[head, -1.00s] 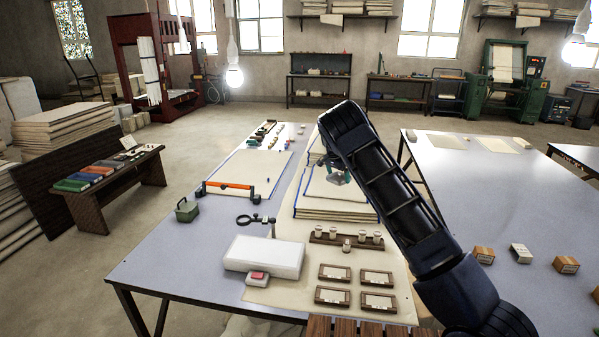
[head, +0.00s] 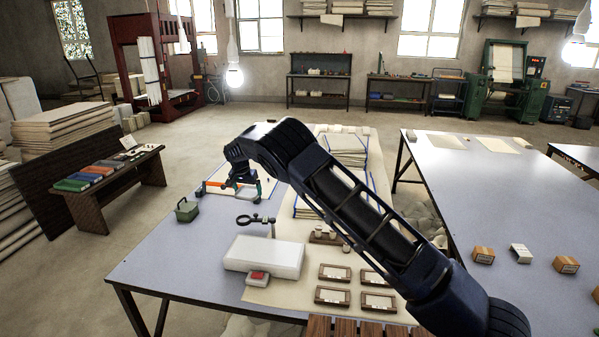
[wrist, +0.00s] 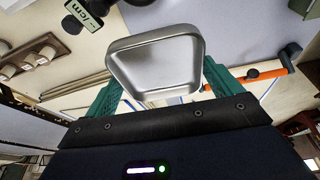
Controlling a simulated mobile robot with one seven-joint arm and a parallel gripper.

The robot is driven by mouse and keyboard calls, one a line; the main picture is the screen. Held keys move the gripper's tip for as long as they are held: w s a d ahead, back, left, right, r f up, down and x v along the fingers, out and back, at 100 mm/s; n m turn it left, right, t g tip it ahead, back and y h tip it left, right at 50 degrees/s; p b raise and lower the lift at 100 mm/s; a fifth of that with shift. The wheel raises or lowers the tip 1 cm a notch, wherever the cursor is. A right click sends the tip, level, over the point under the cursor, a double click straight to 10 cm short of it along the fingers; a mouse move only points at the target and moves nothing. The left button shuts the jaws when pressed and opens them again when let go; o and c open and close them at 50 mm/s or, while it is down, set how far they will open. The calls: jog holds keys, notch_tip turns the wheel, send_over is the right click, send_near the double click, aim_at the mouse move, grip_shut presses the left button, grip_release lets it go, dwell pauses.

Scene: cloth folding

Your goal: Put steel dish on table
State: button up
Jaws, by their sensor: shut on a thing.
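The steel dish (wrist: 156,62) is a shallow, shiny metal tray with rounded corners. In the wrist view it sits between the two green fingers of my gripper (wrist: 163,80), which is shut on it. In the head view my gripper (head: 243,190) is over the left part of the grey-blue table (head: 160,245), by the orange-handled tool. The dish is small there, partly hidden under the gripper; its exact height above the table is hard to tell.
An orange-handled tool (head: 214,184) lies beside the gripper. A green tin (head: 187,211), a magnifier (head: 247,219) and a white block (head: 264,257) stand nearer. A stack of boards (head: 305,205) is to the right. The table's front left is clear.

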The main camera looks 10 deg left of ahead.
jog(key=s+a+n+y, duration=0.1)
jog(key=s+a+n, duration=0.2)
jog(key=s+a, duration=1.1)
jog(key=n, duration=0.2)
send_over(181, 266)
jog(key=shift+y, duration=0.3)
jog(key=f, duration=1.9)
jog(key=shift+s+d+f, duration=0.15)
jog(key=shift+s, duration=0.25)
jog(key=shift+f, duration=0.15)
jog(key=o, duration=0.8)
jog(key=v, duration=1.2)
jog(key=shift+w+d, duration=0.1)
